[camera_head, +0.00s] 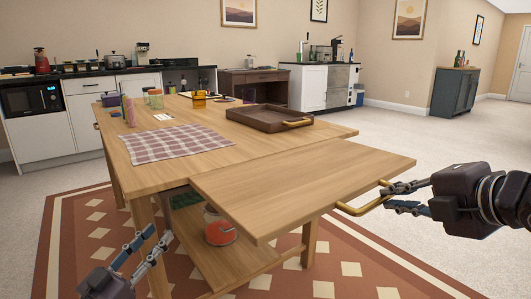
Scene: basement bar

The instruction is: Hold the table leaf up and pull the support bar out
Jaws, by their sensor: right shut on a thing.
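The wooden table leaf (300,184) sticks out from the front right of the wooden table (215,142) and looks roughly level. A brass bar (362,207), seemingly the support bar's pull, shows as a loop at the leaf's right edge. The rest of the support under the leaf is hidden. My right gripper (393,197) is shut on the brass bar at the right edge. My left gripper (155,242) is at the lower left, in front of the table. Its fingers are apart and empty, clear of the leaf.
A brown tray (268,121) and a checked cloth (178,143) lie on the tabletop, with cups and jars farther back. Floor to the right is clear.

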